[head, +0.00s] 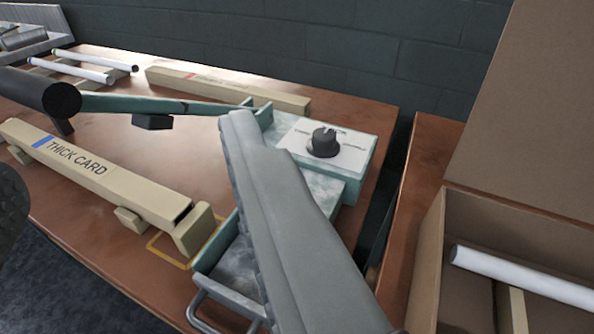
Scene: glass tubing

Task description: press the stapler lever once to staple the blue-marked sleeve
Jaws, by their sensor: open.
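The blue-marked sleeve (105,175) is a long beige holder labelled THICK CARD with a blue band, lying at the left with its open end toward the middle. The stapler (352,153) is a teal machine with a white dial plate and black knob, right of centre. Its teal lever (165,104) reaches left, over the table, to a thick black grip (45,90). One long grey finger of my gripper (240,125) crosses the stapler and hides part of it; the lever and grip lie to its left. The gripper is open, with nothing seen in it.
Another beige holder (225,90) with a red mark lies behind the lever. White tubes (85,62) lie at the back left near a grey tray (35,30). A cardboard box (470,215) with a white tube stands at the right. A yellow outline (165,255) marks the wooden table (120,260).

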